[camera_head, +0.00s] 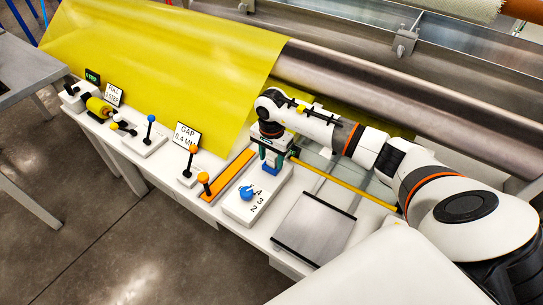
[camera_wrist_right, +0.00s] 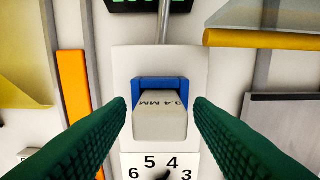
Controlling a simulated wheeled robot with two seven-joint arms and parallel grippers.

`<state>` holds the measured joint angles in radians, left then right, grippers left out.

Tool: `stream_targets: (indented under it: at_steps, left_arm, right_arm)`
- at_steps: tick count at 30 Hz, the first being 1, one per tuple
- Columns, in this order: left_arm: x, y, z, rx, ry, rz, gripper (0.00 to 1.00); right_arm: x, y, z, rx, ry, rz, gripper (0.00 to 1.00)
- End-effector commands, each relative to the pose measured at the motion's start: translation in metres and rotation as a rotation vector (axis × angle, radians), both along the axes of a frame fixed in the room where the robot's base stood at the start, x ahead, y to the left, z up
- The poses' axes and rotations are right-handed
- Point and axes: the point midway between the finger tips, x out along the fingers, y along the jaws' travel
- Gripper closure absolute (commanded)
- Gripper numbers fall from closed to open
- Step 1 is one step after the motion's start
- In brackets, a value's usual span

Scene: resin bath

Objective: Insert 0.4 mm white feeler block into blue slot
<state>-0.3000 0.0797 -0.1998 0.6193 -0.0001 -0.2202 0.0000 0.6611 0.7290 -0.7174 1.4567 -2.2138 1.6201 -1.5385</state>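In the right wrist view, the white feeler block (camera_wrist_right: 160,123), marked 0.4 MM, sits at the blue slot (camera_wrist_right: 161,84). The blue frame runs behind its far end and along both sides there; its near end stands clear. How deep it sits I cannot tell. My right gripper (camera_wrist_right: 161,103) is open, with one green finger on each side of the block and a gap on both sides. In the head view, my right gripper (camera_head: 273,147) is right above the blue slot (camera_head: 271,168), pointing down, and hides the block. My left gripper is not in view.
A white dial plate with a blue knob (camera_head: 248,193) lies in front of the slot. An orange bar (camera_head: 232,173) and orange-topped levers (camera_head: 204,178) stand to the left. A grey plate (camera_head: 315,228) lies to the right. A GAP 0.4 MM sign (camera_head: 186,135) stands further left.

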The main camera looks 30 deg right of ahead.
Motion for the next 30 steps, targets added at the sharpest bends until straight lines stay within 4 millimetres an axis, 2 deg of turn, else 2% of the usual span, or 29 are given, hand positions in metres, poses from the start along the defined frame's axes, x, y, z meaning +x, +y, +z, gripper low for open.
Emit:
stream_targets:
  at_steps: [9, 13, 24, 30]
  left_arm:
    - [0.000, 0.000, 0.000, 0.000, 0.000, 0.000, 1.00]
    - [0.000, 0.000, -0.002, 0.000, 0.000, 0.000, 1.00]
    - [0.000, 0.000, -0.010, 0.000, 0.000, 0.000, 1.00]
    - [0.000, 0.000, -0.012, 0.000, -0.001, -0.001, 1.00]
  right_arm:
    - [0.000, 0.000, 0.001, 0.000, 0.000, 0.000, 0.48]
    - [0.001, 0.000, 0.012, -0.001, -0.004, 0.000, 0.48]
    - [0.001, 0.000, 0.086, -0.001, -0.005, 0.001, 0.48]
    - [0.000, 0.000, 0.113, -0.001, -0.001, 0.000, 0.48]
